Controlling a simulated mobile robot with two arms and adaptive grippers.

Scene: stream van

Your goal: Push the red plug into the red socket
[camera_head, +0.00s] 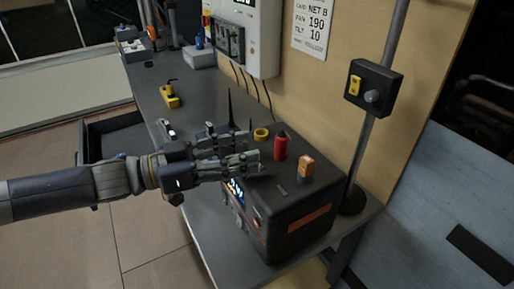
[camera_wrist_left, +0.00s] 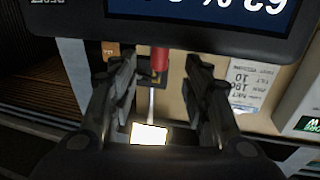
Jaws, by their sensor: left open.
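A red plug-like cylinder (camera_head: 281,147) with a dark pointed top stands upright on the black power box (camera_head: 290,205). In the left wrist view the red piece (camera_wrist_left: 160,59) shows beyond and between my fingers, just under the box's lit display (camera_wrist_left: 215,10). I cannot make out a separate red socket; it may be hidden under the red piece. My left gripper (camera_head: 250,158) is open, over the left edge of the box top and left of the red piece, apart from it. My right gripper is not in view.
A pole with a black switch box (camera_head: 373,90) rises at the right. A yellow tool (camera_head: 170,96) lies farther back on the grey bench.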

